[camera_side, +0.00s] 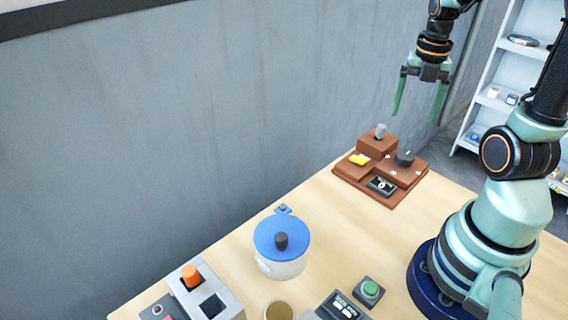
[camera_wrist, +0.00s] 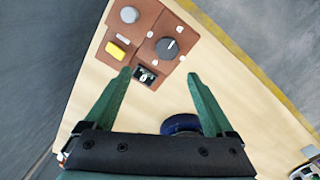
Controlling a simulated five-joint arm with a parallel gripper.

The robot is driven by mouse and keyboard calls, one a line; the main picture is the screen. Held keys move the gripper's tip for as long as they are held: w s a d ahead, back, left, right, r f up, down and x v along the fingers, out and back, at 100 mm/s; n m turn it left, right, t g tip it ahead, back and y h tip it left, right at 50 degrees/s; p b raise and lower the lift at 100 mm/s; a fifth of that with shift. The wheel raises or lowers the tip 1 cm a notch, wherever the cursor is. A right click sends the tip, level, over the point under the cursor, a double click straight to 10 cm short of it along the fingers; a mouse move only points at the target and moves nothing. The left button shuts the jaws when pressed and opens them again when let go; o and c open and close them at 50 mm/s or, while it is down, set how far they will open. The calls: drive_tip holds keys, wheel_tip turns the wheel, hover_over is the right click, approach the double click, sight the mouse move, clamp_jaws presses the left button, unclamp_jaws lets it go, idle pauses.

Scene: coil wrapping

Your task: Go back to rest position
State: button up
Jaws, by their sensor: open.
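My gripper (camera_side: 418,112) is open and empty, with its two green fingers pointing down. In the side view it hangs high above the far right part of the table, over the brown stepped block (camera_side: 397,172). In the wrist view the gripper (camera_wrist: 157,75) shows its fingers spread apart, with the brown block (camera_wrist: 165,25) beyond the fingertips. The gripper touches nothing.
At the front are a white unit with an orange peg (camera_side: 190,277), a round tan-topped item (camera_side: 279,311), a display box (camera_side: 341,306) and a green button (camera_side: 370,288). A grey wall runs behind; white shelves (camera_side: 500,80) stand right.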

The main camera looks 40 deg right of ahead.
drive_tip(key=w+a+r+m+t, duration=0.2)
drive_tip(key=a+r+m, duration=0.1)
drive_tip(key=a+m, duration=0.7)
drive_tip(key=w+a+r+m+t, duration=0.1)
drive_tip(key=a+r+m+t, duration=0.2)
drive_tip(key=a+m, duration=0.7)
drive_tip(key=r+m, duration=0.1)
drive_tip(key=m, duration=0.3)
drive_tip(key=shift+w+a+r, duration=0.15)
drive_tip(key=shift+w+r, duration=0.1)
drive_tip(key=shift+w, duration=0.1)
